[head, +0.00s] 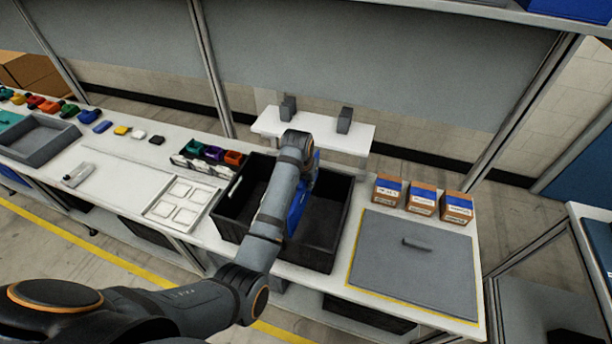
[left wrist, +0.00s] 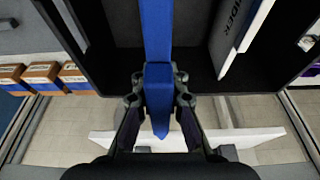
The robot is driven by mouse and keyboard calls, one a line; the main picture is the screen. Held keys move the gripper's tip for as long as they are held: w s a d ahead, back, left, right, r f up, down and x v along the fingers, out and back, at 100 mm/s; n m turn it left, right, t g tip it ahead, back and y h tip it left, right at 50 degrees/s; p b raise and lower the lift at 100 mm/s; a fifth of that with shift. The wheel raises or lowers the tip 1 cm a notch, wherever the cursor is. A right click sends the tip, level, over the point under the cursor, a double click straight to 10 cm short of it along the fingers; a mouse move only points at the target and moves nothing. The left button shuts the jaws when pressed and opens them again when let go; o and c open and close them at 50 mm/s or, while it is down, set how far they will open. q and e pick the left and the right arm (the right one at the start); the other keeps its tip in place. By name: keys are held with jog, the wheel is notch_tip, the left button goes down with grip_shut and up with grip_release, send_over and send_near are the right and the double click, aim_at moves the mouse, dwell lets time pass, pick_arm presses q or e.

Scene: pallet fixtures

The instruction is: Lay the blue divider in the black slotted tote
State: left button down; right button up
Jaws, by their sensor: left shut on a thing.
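The black slotted tote (head: 322,258) stands on the bench, open at the top. The blue divider (head: 297,212) is upright and edge-on over the tote's interior, partly hidden behind my left arm. It also shows in the left wrist view (left wrist: 157,30), running away from my fingers between the tote's side walls. My left gripper (left wrist: 160,92) is shut on one end of the divider, near the tote's back wall. In the head view my arm mostly hides the gripper. I cannot tell whether the divider's lower edge touches the tote floor. My right gripper is not in view.
A white lettered panel (left wrist: 240,35) stands inside the tote near one side wall. Several small cartons (head: 421,198) and a grey panel with a handle (head: 415,265) lie to the right. A white tray (head: 180,203) and a rack of coloured bins (head: 212,155) are to the left.

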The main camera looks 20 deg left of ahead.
aim_at(306, 202)
pick_arm(q)
notch_tip(306, 202, down, 4)
jog(key=shift+s+r, duration=0.1)
jog(key=shift+s, duration=0.05)
notch_tip(306, 202, down, 6)
jog(key=shift+b, duration=1)
jog(key=shift+f, duration=0.55)
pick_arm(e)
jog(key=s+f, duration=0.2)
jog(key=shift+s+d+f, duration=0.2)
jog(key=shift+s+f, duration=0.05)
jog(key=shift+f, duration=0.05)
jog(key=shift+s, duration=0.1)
pick_arm(q)
jog(key=shift+p, duration=0.55)
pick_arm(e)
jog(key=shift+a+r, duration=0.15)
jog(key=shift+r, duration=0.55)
pick_arm(q)
jog(key=shift+f+b, duration=0.3)
jog(key=shift+f, duration=0.4)
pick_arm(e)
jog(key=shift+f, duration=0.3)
pick_arm(q)
jog(key=c, duration=1.3)
grip_release()
